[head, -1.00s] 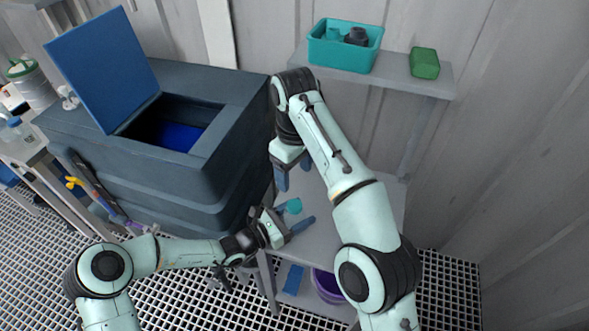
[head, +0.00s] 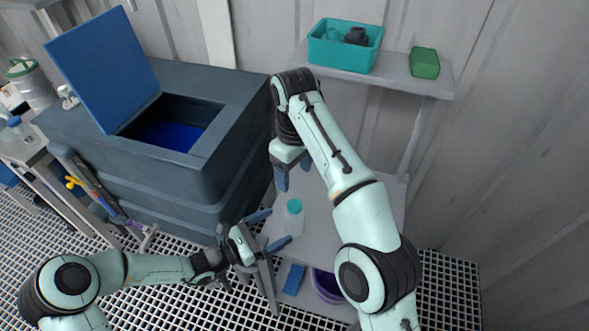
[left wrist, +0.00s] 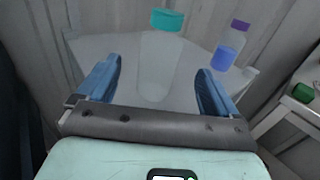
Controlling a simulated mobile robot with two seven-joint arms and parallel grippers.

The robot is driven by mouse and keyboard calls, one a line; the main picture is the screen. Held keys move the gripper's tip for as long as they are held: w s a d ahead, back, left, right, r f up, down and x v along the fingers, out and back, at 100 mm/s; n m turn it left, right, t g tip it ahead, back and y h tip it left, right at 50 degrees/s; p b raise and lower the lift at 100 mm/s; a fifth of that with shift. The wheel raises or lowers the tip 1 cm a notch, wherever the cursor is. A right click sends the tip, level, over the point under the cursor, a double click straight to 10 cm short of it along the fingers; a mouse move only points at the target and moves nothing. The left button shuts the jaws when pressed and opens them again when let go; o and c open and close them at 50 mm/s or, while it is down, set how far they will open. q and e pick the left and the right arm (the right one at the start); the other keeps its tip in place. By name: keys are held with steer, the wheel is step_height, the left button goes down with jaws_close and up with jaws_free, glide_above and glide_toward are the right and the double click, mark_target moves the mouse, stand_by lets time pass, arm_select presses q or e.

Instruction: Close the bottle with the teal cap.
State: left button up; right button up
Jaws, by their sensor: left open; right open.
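A clear bottle (head: 293,225) stands upright on the grey table (head: 318,232), with the teal cap (head: 294,206) on its top. The bottle (left wrist: 158,68) and teal cap (left wrist: 167,20) also show in the left wrist view, beyond the fingers and near the middle. I cannot tell how tightly the cap sits. My left gripper (head: 271,229) is open and empty, just left of the bottle and apart from it. My right gripper (head: 292,173) points down above the table, behind the bottle; it is open and partly hidden by its own arm.
A purple-capped bottle with blue liquid (left wrist: 225,58) shows in the left wrist view. A dark tank (head: 180,160) with an open blue lid stands left. A shelf (head: 395,80) at the back holds a teal bin (head: 345,58) and a green box (head: 425,63). A purple bucket (head: 327,287) is below.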

arm_select(q)
steer(key=v, duration=0.5)
steer(key=shift+s, duration=0.1)
stand_by(0.4)
